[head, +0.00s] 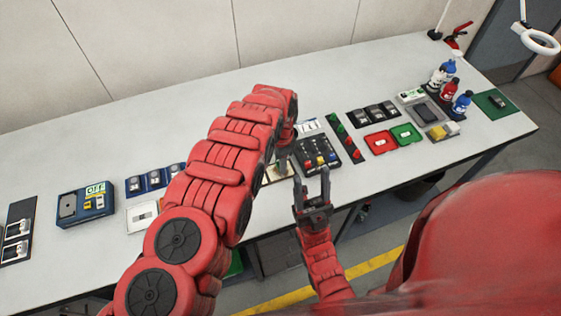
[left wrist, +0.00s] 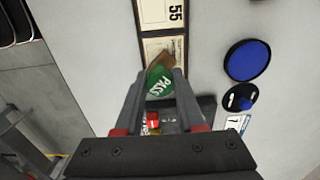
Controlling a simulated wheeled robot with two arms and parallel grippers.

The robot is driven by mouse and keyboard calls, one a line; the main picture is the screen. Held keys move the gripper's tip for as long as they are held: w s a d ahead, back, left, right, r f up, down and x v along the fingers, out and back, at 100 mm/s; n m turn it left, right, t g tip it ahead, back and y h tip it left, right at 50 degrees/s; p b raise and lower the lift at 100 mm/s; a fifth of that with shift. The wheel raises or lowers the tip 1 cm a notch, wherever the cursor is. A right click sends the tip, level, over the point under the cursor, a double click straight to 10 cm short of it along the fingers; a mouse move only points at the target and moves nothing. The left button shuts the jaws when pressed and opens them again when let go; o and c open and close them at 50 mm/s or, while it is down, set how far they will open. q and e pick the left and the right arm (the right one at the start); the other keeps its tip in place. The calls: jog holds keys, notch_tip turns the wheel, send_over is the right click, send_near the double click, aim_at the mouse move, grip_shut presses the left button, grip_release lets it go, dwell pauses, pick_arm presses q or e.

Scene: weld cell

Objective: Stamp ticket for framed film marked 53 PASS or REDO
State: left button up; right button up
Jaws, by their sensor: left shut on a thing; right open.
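My left gripper (left wrist: 165,85) is shut on a green stamp (left wrist: 159,84) lettered PASS, with a brown part showing at its far side. It is over a dark strip of cream tickets; one ticket (left wrist: 162,12) reads 55. The ticket beside it (left wrist: 165,45) is partly covered by the stamp, so its number is hidden. I cannot tell whether the stamp touches it. In the head view my left arm hides most of the ticket strip (head: 279,171). My right gripper (head: 312,190) is open and empty at the table's front edge.
A blue round pad (left wrist: 247,60) lies right of the tickets. A black tray with coloured knobs (head: 318,155) is close to both grippers. Red (head: 380,142) and green (head: 406,134) trays and bottles stand to the right. A box marked OFF (head: 85,205) is left.

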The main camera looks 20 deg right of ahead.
pick_arm(q)
jog(key=shift+s, duration=0.1)
jog(key=shift+r+p, duration=0.45)
jog(key=shift+r, duration=0.5)
jog(key=shift+r+p, duration=0.3)
jog(key=shift+r, duration=2.2)
